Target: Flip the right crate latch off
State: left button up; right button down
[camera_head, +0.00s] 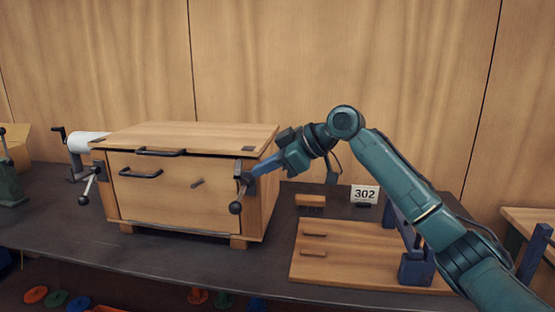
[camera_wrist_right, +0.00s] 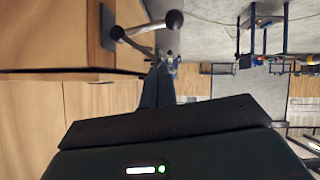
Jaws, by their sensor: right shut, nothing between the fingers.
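The wooden crate (camera_head: 170,195) stands on the dark bench, with its lid (camera_head: 190,137) on top. The right crate latch (camera_head: 236,207) is a dark lever with a ball knob at the crate's front right corner, and its knob hangs low. In the right wrist view the latch (camera_wrist_right: 174,19) shows its bracket, arms and knob close to the fingers. My right gripper (camera_head: 250,171) is shut and empty, its blue fingers reaching to the latch's upper part. In the right wrist view the fingers (camera_wrist_right: 157,85) lie beside the lever; contact cannot be told. My left gripper is out of view.
A second latch (camera_head: 89,185) sits at the crate's left corner. A white roll (camera_head: 88,142) stands at left. Bench space before the crate is clear.

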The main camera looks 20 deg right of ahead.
aim_at(240, 196)
pick_arm(q)
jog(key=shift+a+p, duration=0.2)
jog(key=shift+p, duration=0.2)
pick_arm(e)
jog(key=w+a+f, duration=0.2)
jog(key=w+f, duration=0.1)
jog(key=f, duration=0.3)
jog(key=shift+a, duration=0.35)
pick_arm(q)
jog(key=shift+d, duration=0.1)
pick_arm(e)
jog(key=shift+w, duration=0.1)
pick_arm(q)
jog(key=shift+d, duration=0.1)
pick_arm(e)
jog(key=shift+f+t, duration=0.25)
jog(key=shift+t, duration=0.05)
